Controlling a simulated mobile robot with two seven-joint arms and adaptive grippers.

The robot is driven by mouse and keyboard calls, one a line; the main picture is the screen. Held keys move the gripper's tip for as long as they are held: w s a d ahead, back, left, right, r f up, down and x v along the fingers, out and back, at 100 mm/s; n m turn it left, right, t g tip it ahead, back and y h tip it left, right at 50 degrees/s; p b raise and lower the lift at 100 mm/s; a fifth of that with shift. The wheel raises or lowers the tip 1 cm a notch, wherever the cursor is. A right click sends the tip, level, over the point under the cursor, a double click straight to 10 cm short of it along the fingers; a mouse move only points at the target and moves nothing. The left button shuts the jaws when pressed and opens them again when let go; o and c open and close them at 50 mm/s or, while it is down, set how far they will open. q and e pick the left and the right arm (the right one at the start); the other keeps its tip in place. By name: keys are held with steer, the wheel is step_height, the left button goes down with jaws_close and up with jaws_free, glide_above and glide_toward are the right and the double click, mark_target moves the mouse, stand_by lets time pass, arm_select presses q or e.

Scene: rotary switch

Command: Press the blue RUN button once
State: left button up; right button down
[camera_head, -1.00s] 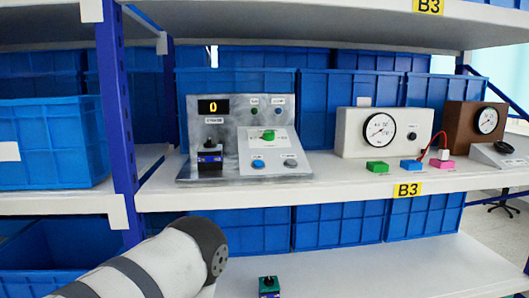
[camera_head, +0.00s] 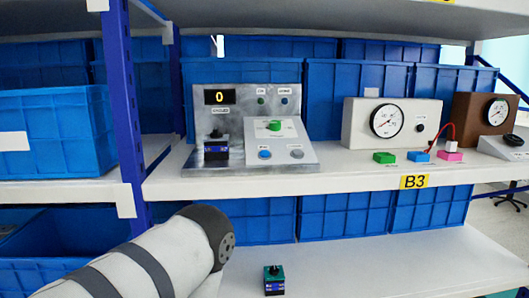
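The blue button (camera_head: 264,154) sits at the front left of the sloped part of a grey metal control panel (camera_head: 240,165) on the middle shelf. Its label is too small to read. A grey button (camera_head: 297,153) is to its right, and a green rotary knob (camera_head: 275,125) is above it. The panel's display (camera_head: 220,96) reads 0. A black and blue device (camera_head: 216,146) stands on the panel's left side. A white arm link of mine shows at the lower left, well below the panel. Neither of my grippers is in view.
A white gauge box (camera_head: 365,138), green block (camera_head: 385,157), blue block (camera_head: 420,156) and pink block (camera_head: 450,156) stand to the right. A brown gauge box (camera_head: 470,122) is farther right. A small green-topped device (camera_head: 274,280) stands on the lower shelf. A blue post (camera_head: 122,110) rises left.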

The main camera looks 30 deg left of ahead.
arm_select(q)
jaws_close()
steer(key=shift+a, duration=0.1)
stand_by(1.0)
